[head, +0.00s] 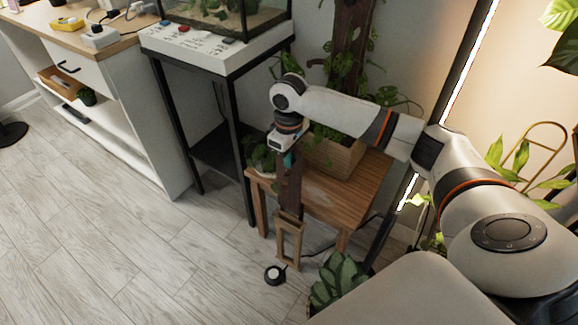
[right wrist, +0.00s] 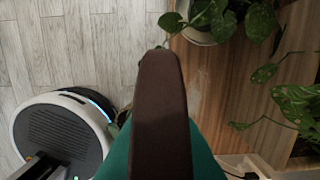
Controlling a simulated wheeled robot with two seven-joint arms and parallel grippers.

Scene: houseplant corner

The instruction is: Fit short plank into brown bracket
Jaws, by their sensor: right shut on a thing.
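My right gripper (head: 289,160) is shut on the short plank (head: 289,190), a dark brown board that hangs upright below it in front of the small wooden table. In the right wrist view the plank (right wrist: 160,105) runs up the middle, held between teal fingers. A tan, open rectangular frame (head: 280,242), which looks like the brown bracket, is at the plank's lower end in the head view. I cannot tell whether the two touch or only overlap in the picture. The bracket does not show clearly in the right wrist view. My left gripper is not in view.
The wooden table (head: 335,205) carries a wooden planter (head: 335,158) and other plants. A black-legged stand (head: 215,55) with a glass tank is to the left. The left floor is clear.

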